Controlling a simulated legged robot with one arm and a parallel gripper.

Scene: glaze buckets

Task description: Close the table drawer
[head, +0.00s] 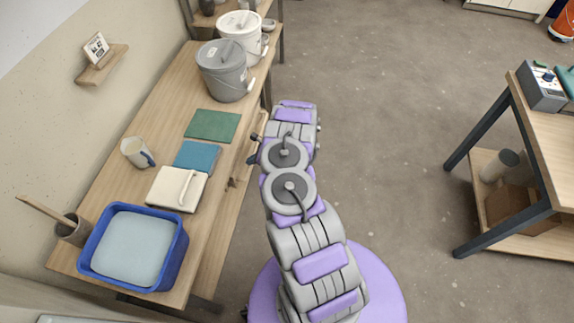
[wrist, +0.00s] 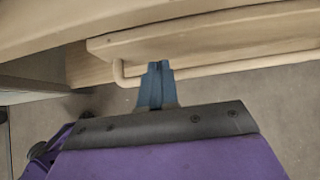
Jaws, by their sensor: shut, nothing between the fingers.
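The wooden table (head: 130,195) runs along the wall on the left of the head view. Its drawer (head: 237,165) stands out a little from the table's right edge, partly hidden by my arm. In the wrist view the drawer front (wrist: 200,40) lies below the tabletop edge (wrist: 120,15), with a pale bar handle (wrist: 230,67) along it. My gripper (wrist: 158,66) is shut and empty, its blue fingertips at the handle near its left end. I cannot tell whether they touch it. In the head view the fingertips are mostly hidden by the arm.
Another table (head: 555,130) stands at right. The floor between is clear.

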